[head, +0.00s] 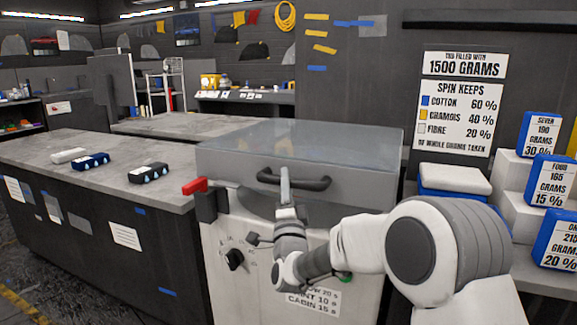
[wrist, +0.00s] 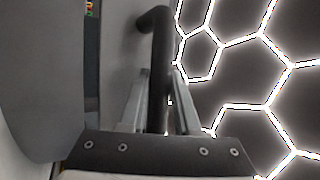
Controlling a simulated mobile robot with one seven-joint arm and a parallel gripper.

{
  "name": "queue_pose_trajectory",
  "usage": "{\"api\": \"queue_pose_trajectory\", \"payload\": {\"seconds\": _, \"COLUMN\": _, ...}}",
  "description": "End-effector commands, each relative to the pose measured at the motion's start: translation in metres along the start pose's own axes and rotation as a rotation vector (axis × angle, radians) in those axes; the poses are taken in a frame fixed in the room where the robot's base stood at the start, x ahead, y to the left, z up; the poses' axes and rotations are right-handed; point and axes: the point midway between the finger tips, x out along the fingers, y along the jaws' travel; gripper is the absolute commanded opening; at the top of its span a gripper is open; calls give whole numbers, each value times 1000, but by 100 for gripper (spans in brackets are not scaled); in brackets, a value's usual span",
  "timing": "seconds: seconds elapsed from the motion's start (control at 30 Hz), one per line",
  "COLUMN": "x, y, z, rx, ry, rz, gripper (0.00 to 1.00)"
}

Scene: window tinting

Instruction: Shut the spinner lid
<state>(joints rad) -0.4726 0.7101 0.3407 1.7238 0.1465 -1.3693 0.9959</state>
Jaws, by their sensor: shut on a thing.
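The spinner (head: 218,265) is a white cabinet with a grey, see-through lid (head: 320,140) on top. The lid looks down and roughly level; I cannot tell whether its edge is fully seated. A black bar handle (head: 315,184) is on the lid's front face. My gripper (head: 285,178) is shut on this handle near its middle, and my arm reaches in from the lower right. In the wrist view, the two grey fingers of my gripper (wrist: 168,90) stand on either side of the black handle (wrist: 158,50). My arm hides part of the cabinet front.
A black knob (head: 234,260) is on the cabinet front. A grey bench (head: 60,185) with several small blocks stands to the left. Blue and white weight-marked boxes (head: 541,134) stand on the right.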

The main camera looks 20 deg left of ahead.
Motion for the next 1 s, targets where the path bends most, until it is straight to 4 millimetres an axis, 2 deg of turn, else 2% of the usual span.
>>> {"api": "queue_pose_trajectory", "payload": {"seconds": 0.03, "x": -2, "y": 9, "z": -1, "rx": -5, "ry": 4, "rz": -4, "gripper": 0}}
{"api": "queue_pose_trajectory", "payload": {"seconds": 0.2, "x": -6, "y": 19, "z": 2, "rx": -14, "ry": 5, "rz": -26, "gripper": 0}}
{"api": "queue_pose_trajectory", "payload": {"seconds": 0.7, "x": -11, "y": 30, "z": 4, "rx": -19, "ry": 1, "rz": -20, "gripper": 0}}
{"api": "queue_pose_trajectory", "payload": {"seconds": 0.73, "x": -11, "y": 30, "z": 3, "rx": -19, "ry": 1, "rz": -20, "gripper": 33}}
{"api": "queue_pose_trajectory", "payload": {"seconds": 0.9, "x": -11, "y": 30, "z": 4, "rx": -19, "ry": 1, "rz": -21, "gripper": 61}}
{"api": "queue_pose_trajectory", "payload": {"seconds": 1.0, "x": -10, "y": 28, "z": 4, "rx": -18, "ry": 1, "rz": -25, "gripper": 61}}
